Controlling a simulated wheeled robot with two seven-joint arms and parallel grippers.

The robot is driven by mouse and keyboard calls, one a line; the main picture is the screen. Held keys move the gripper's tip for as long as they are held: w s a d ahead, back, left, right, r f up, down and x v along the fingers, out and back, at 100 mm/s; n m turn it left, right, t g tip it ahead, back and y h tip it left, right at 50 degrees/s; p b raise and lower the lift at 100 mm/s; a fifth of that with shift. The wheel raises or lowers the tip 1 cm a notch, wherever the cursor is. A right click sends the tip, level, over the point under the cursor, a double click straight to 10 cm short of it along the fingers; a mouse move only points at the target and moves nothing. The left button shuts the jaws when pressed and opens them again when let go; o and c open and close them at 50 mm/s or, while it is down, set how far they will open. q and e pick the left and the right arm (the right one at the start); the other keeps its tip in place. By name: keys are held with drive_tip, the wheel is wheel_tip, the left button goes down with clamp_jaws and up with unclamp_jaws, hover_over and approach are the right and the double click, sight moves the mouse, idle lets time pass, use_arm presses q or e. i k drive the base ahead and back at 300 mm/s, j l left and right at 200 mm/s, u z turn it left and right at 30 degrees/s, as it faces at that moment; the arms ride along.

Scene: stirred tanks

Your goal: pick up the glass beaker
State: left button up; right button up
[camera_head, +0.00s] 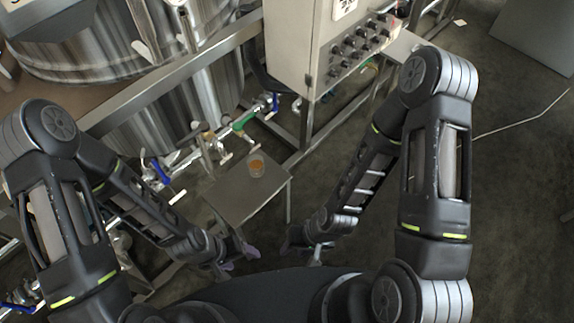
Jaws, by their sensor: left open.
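The glass beaker (257,168) stands upright on a small metal table (232,205), near the table's far edge. It is clear, with something orange-brown in it. My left gripper (241,257) is open and empty, below the near side of the table in the picture, well apart from the beaker. My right gripper (307,250) is to the right of the left one, off the table's near right corner. It is small and dark here, and its jaw opening cannot be made out. Nothing covers the beaker.
Large steel tanks (190,85) stand behind the table, with pipes and a green-handled valve (243,121) close to its far edge. A control cabinet (305,45) with several black knobs stands at the back. A steel rail (185,62) crosses the upper left. The floor (520,180) at right is mostly clear.

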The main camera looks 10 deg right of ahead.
sight(256, 163)
drive_tip(key=z, duration=1.85)
drive_tip(key=k+j, duration=0.2)
drive_tip(key=j, duration=0.15)
drive_tip(key=k+j, duration=0.15)
drive_tip(key=j, duration=0.25)
